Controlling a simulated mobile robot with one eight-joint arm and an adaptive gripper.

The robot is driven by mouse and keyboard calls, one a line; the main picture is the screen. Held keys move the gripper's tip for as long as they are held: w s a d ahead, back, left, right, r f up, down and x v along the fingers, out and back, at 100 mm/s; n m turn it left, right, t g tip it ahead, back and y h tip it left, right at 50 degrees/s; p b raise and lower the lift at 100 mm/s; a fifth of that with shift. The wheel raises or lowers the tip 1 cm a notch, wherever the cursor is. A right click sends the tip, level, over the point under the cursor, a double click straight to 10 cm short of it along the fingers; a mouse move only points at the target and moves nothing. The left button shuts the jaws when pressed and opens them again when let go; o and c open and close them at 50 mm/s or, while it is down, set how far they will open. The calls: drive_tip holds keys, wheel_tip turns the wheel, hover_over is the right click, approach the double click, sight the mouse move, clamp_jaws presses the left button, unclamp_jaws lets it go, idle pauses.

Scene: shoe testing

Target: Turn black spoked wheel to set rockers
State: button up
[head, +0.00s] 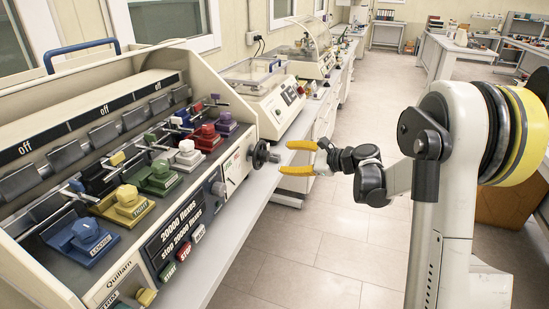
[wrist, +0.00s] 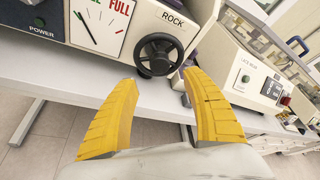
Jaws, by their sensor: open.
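The black spoked wheel (head: 262,154) sticks out from the right end of the cream flexing machine (head: 240,170). My gripper (head: 285,157) has two yellow fingers, spread apart and empty, just right of the wheel in the head view. In the wrist view my gripper (wrist: 160,80) has its fingertips either side of the wheel's lower part, with no clear contact. The wheel's back is hidden.
Coloured blocks, such as a blue one (head: 84,238) and a yellow one (head: 126,205), sit in rows on the machine. START and STOP buttons (head: 184,255) are on its front. Another cream machine (head: 275,100) stands behind on the bench. Open floor (head: 300,245) lies to the right.

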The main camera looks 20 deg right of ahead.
drive_tip(key=shift+v, duration=1.8)
drive_tip(key=shift+a, duration=0.1)
drive_tip(key=s+a+r+n+g+h, duration=0.1)
drive_tip(key=s+a+n+g+h, duration=0.1)
drive_tip(key=s+a+n, duration=0.4)
drive_tip(key=s+a+r+n+g+h, duration=0.1)
drive_tip(key=s+a+r+n+h, duration=0.15)
drive_tip(key=s, duration=0.55)
drive_tip(key=s+f+n+h, duration=0.2)
drive_tip(key=s+n, duration=0.4)
drive_tip(key=s, duration=0.3)
drive_tip(key=s+f+n+h, duration=0.2)
drive_tip(key=s+n, duration=0.3)
drive_tip(key=s, duration=0.5)
drive_tip(key=shift+d+n+g+h, duration=0.3)
drive_tip(key=shift+n+g+h, duration=0.05)
drive_tip(key=shift+g, duration=0.05)
drive_tip(key=shift+w, duration=0.1)
